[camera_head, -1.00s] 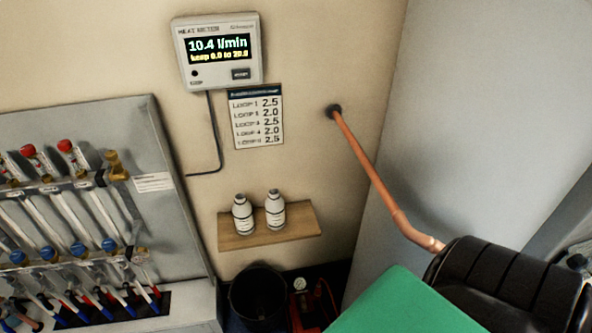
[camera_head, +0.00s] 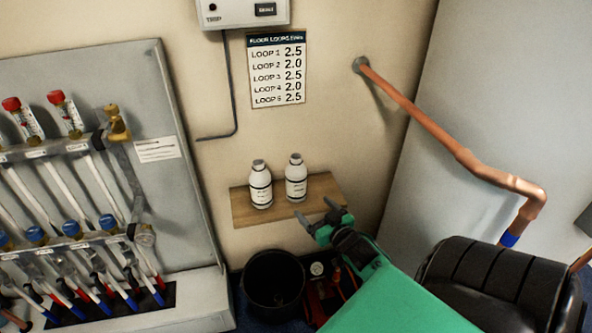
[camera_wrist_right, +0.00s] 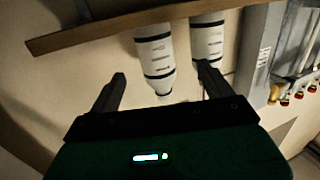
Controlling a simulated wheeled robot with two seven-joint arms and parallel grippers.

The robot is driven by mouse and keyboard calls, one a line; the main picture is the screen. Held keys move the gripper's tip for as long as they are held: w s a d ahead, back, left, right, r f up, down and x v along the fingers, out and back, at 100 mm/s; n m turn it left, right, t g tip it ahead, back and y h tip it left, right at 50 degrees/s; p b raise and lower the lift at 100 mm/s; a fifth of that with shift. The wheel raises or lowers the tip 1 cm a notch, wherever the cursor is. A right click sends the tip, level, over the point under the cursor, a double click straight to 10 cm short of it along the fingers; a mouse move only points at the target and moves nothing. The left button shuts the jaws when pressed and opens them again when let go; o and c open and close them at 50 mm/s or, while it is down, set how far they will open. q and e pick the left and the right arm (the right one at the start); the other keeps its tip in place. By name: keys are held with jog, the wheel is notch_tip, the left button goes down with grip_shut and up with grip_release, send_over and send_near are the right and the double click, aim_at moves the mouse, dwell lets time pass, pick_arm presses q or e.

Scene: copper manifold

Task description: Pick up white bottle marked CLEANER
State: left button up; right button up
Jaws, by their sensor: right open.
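Two white bottles with dark caps stand upright side by side on a small wooden shelf (camera_head: 240,209). They are the left bottle (camera_head: 260,186) and the right bottle (camera_head: 296,180); their label print is too small to tell which reads CLEANER. My right gripper (camera_head: 315,214) is open and empty, in front of the shelf's right part, below the right bottle in the picture. The right wrist view is upside down. There the right bottle (camera_wrist_right: 153,52) appears between the open fingers (camera_wrist_right: 160,76), and the left bottle (camera_wrist_right: 207,38) is partly behind one finger. My left gripper is out of view.
A manifold cabinet (camera_head: 170,95) with gauges and pipes stands at left. A black bucket (camera_head: 273,287) and a red tool (camera_head: 327,293) are below the shelf. A copper pipe (camera_head: 430,130) crosses at right.

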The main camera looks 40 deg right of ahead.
aim_at(302, 186)
jog(key=shift+t, duration=0.4)
jog(key=w+d, duration=0.1)
jog(key=w, duration=0.1)
jog(key=w+r, duration=0.1)
jog(key=w, duration=0.2)
jog(key=w+d+r+b, duration=0.1)
jog(key=w, duration=0.2)
jog(key=shift+d, duration=0.3)
jog(key=shift+w+d+r+b, duration=0.1)
jog(key=shift+w+d+b, duration=0.1)
jog(key=shift+w, duration=0.75)
jog(key=shift+w+d+b, duration=0.15)
jog(key=shift+w+b, duration=0.05)
jog(key=shift+w, duration=0.8)
jog(key=shift+w+d+r+b, duration=0.1)
jog(key=shift+w+d+b, duration=0.1)
jog(key=shift+w, duration=0.75)
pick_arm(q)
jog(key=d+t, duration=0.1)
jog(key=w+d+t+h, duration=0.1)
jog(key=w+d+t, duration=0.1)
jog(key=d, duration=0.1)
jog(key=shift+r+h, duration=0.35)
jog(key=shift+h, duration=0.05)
pick_arm(e)
jog(key=c, duration=1.2)
jog(key=shift+o, duration=0.2)
